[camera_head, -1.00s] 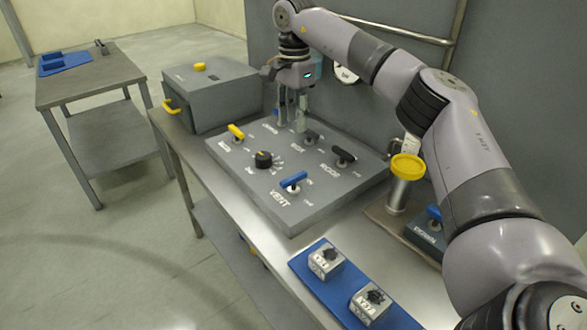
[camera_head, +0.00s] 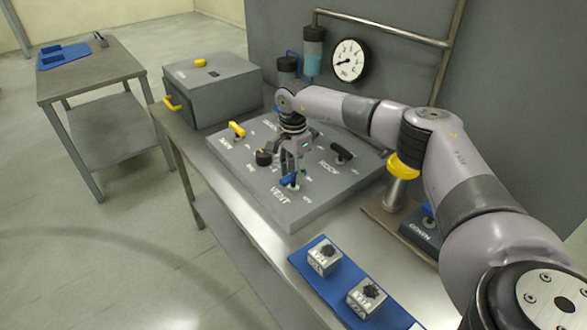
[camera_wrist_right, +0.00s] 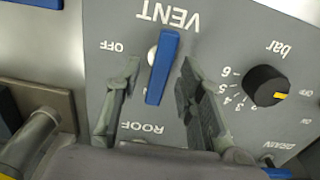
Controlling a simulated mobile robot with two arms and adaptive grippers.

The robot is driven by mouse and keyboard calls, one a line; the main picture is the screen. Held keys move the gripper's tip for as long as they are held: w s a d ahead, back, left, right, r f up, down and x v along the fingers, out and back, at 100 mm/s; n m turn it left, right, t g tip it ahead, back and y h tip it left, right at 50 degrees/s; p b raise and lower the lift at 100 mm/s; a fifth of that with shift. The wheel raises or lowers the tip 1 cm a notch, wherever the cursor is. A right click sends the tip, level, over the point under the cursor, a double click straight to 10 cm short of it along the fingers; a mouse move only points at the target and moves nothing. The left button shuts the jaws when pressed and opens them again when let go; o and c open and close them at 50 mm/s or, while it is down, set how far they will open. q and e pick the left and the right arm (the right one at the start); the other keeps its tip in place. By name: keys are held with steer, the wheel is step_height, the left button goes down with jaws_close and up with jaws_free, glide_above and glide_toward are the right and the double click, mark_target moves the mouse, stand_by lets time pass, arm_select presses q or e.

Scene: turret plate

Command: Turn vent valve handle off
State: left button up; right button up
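The blue vent valve handle (camera_head: 289,180) sits at the near side of the grey panel (camera_head: 300,213), beside the VENT lettering. In the right wrist view the handle (camera_wrist_right: 163,68) is a blue bar, almost upright in the picture, on a pale round pivot. The OFF label (camera_wrist_right: 111,47) is to its left there. My right gripper (camera_head: 290,173) points down over the handle. In the right wrist view its two fingers (camera_wrist_right: 160,64) are apart, one on each side of the handle, with gaps showing. My left gripper is not in view.
The panel also bears a black knob (camera_head: 263,157), a yellow handle (camera_head: 237,130) and a black roof handle (camera_head: 342,151). A yellow-topped post (camera_head: 397,190) stands to the right. A blue mat (camera_head: 296,261) with two small blocks lies in front. A gauge (camera_head: 349,60) is behind.

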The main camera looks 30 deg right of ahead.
steer(key=shift+f, duration=0.1)
jaws_close()
stand_by(0.4)
